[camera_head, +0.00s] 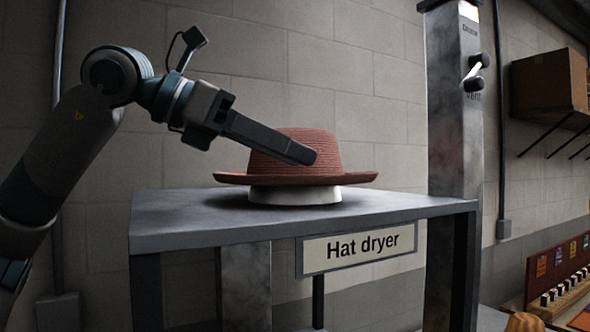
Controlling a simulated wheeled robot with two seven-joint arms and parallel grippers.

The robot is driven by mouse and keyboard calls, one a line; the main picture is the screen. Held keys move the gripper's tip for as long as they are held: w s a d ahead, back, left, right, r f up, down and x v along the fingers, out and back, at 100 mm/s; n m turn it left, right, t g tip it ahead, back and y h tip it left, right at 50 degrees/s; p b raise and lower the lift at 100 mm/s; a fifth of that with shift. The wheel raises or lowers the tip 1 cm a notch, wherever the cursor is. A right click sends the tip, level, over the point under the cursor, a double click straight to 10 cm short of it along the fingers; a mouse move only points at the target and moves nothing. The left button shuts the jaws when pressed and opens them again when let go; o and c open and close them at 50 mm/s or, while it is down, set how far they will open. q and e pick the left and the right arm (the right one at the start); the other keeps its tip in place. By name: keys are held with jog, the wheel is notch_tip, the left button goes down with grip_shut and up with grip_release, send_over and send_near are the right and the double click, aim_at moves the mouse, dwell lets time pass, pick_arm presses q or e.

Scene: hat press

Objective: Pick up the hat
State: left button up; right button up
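A reddish-brown hat (328,150) with a wide brim sits upright on a round white base (295,196) on the grey table of the hat dryer (190,210). My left gripper (303,155) comes in from the left and points right and slightly down. Its dark fingers overlap the front of the hat's crown, above the brim. I see the fingers side-on as one bar, so their opening is hidden, and I cannot tell whether they touch the hat. My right gripper is not in view.
A "Hat dryer" sign (357,248) hangs under the table's front edge. A tall metal column (455,120) with black knobs stands at the table's right. A brown box (550,85) sits on a wall bracket at the far right. The space above the hat is clear.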

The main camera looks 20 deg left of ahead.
aim_at(318, 166)
pick_arm(q)
jog(key=shift+p+x, duration=1.05)
jog(key=shift+p, duration=0.05)
jog(key=shift+p+x, duration=0.6)
jog(key=shift+x, duration=0.3)
jog(key=shift+w+d+f, duration=0.35)
jog(key=shift+w+d, duration=0.05)
jog(key=shift+d, duration=0.1)
jog(key=shift+a, duration=0.1)
jog(key=c, duration=0.7)
grip_shut()
